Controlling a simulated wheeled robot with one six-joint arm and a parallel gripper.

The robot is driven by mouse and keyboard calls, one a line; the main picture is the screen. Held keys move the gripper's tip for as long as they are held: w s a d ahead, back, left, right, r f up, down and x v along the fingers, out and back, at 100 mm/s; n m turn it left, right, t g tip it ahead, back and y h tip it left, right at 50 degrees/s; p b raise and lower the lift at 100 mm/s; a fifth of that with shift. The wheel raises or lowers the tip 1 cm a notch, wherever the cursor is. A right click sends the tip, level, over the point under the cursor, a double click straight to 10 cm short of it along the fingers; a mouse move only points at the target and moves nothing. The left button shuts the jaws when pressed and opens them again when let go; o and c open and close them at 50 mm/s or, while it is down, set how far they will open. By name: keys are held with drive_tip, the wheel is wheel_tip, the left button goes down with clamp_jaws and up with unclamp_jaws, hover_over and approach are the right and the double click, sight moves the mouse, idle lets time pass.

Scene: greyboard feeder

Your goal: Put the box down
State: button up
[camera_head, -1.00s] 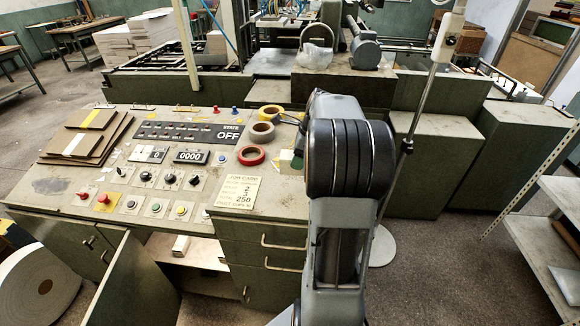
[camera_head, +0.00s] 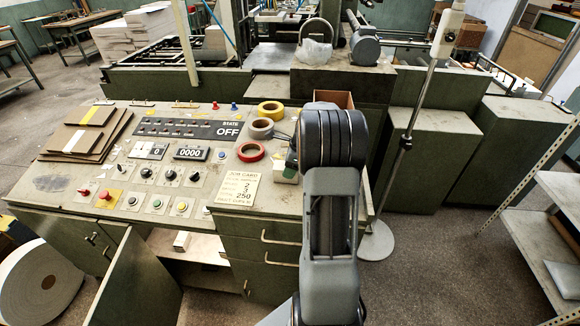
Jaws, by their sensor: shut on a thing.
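A brown open-topped cardboard box (camera_head: 334,98) shows just above the rounded dark joint of my arm, in front of the machine. Only its top part is visible; my arm hides the rest. I cannot see what it rests on or whether it touches anything. My gripper is hidden behind my arm, so its fingers and its hold on the box do not show.
A sloping control desk (camera_head: 60,184) is left of my arm, with buttons, tape rolls (camera_head: 251,151), a job card (camera_head: 238,189) and stacked brown boards (camera_head: 85,135). A thin stand (camera_head: 405,140) and a metal shelf (camera_head: 545,235) are at right. Grey floor between them is clear.

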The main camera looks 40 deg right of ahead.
drive_tip(key=shift+f, duration=0.1)
drive_tip(key=o, duration=1)
drive_tip(key=v, duration=1.2)
drive_tip(key=s+a+r+n+h, duration=0.1)
drive_tip(key=s+a+n, duration=0.2)
drive_tip(key=a+n, duration=0.5)
drive_tip(key=s+a+r+n+h, duration=0.15)
drive_tip(key=a+n, duration=0.35)
drive_tip(key=a, duration=0.5)
drive_tip(key=s+a+f+n, duration=0.1)
drive_tip(key=s+a+n, duration=0.2)
drive_tip(key=n, duration=0.1)
drive_tip(key=s+a+f+n+t, duration=0.1)
drive_tip(key=s+a+n, duration=0.2)
drive_tip(key=s+n, duration=0.1)
drive_tip(key=s+a+f+n, duration=0.2)
drive_tip(key=s+a+n, duration=0.1)
drive_tip(key=n, duration=0.3)
drive_tip(key=shift+s+a+t+b, duration=0.2)
drive_tip(key=shift+t+b, duration=0.1)
drive_tip(key=shift+b, duration=0.1)
